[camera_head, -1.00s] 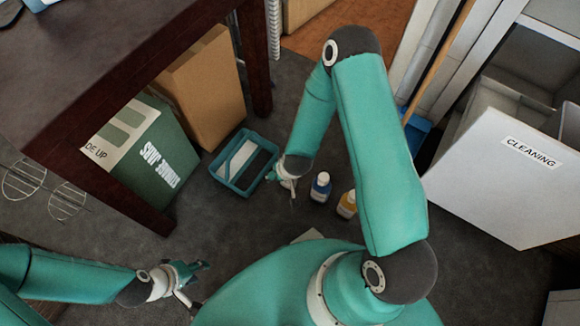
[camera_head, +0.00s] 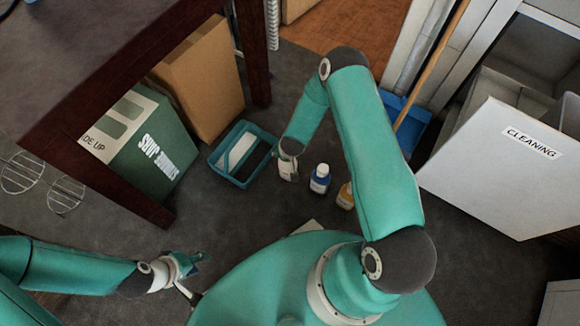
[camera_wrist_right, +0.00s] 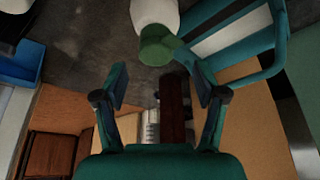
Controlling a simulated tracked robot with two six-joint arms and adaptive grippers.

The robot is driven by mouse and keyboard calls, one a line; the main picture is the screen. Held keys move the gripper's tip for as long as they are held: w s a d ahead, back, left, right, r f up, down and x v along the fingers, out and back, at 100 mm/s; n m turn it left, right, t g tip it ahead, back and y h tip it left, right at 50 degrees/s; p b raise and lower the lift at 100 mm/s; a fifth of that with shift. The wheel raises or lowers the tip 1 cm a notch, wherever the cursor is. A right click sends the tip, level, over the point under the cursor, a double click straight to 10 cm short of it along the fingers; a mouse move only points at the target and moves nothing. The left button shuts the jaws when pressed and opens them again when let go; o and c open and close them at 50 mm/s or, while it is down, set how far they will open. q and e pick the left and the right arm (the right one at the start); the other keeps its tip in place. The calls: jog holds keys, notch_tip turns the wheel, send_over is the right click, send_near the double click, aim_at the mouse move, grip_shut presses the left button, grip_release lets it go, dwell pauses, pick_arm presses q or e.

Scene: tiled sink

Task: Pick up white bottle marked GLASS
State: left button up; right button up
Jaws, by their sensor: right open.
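A white bottle with a green cap (camera_wrist_right: 158,47) shows in the right wrist view, its white body (camera_wrist_right: 155,14) cut off by the top edge. No marking on it can be read. My right gripper (camera_wrist_right: 160,82) is open, with the cap just beyond and between its fingertips; nothing is gripped. In the head view, a small white shape (camera_head: 288,171) at the end of my right arm appears to be this bottle, and the arm hides part of it. My left gripper (camera_head: 192,277) is open and empty at the lower left, far from the bottle.
A teal caddy (camera_head: 223,176) sits just left. Boxes and a dark table (camera_head: 110,60) are at left; a white CLEANING bin (camera_head: 500,165) is at right.

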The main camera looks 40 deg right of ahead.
jog(key=b+x, duration=0.2)
jog(key=x, duration=0.3)
jog(key=shift+s+d, duration=0.1)
jog(key=shift+d, duration=0.1)
grip_shut()
